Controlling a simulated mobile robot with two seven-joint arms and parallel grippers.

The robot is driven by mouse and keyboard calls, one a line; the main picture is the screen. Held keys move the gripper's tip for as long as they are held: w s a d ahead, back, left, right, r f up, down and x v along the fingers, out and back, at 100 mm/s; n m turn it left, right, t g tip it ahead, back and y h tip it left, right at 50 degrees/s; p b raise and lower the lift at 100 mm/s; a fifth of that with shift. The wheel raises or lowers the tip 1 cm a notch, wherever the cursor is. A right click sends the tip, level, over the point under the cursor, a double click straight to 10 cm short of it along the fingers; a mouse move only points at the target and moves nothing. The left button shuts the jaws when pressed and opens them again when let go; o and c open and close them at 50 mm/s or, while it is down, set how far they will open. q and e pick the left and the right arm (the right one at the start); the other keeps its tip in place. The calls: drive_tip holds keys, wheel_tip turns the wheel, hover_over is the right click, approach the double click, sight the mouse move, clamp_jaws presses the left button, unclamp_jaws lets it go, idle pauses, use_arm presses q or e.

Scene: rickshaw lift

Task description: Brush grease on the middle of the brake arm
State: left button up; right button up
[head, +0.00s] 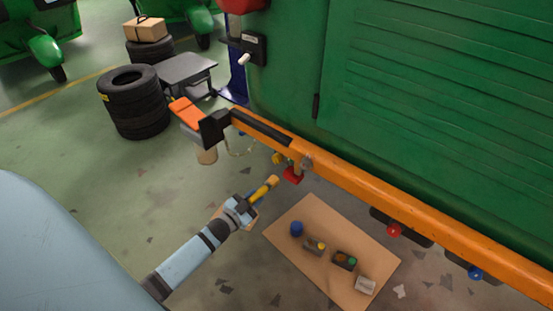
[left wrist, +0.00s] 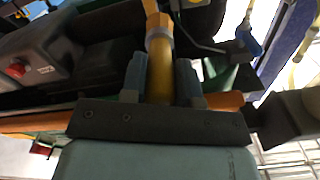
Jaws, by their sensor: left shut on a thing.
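My left gripper (head: 250,203) is shut on a brush with a yellow handle (head: 266,187). In the left wrist view the handle (left wrist: 160,75) stands between the two grey fingers (left wrist: 160,85), with a paler orange end at the top. In the head view the brush points up and right, towards a small fitting with a red block (head: 292,175) under the orange beam (head: 375,195). A visible gap lies between them in the picture. I cannot tell which part is the brake arm, nor see any grease on the brush. My right gripper is not in view.
A brown board (head: 318,232) on the floor holds a blue cap (head: 296,229) and several small parts. The green vehicle body (head: 430,100) fills the right. Stacked tyres (head: 135,105) and a grey stand (head: 187,68) are at the back left.

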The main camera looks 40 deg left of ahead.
sight(273, 181)
use_arm(q)
drive_tip(key=shift+w+d+b, duration=0.1)
drive_tip(key=shift+d+b, duration=0.1)
drive_tip(key=shift+b, duration=0.3)
drive_tip(key=w+d+r+b, duration=0.3)
drive_tip(key=w+d+b, duration=0.1)
drive_tip(key=w+b, duration=0.2)
drive_tip(key=shift+w+r+b, duration=0.2)
drive_tip(key=shift+r+b, duration=0.05)
drive_tip(key=shift+b, duration=0.4)
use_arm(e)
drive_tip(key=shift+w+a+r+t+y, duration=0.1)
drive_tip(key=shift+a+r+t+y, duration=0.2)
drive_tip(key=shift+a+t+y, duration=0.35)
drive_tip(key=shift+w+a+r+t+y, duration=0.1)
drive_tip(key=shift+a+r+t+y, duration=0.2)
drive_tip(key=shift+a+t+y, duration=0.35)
use_arm(q)
drive_tip(key=shift+d, duration=0.1)
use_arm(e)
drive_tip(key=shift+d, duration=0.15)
use_arm(q)
drive_tip(key=shift+w, duration=1)
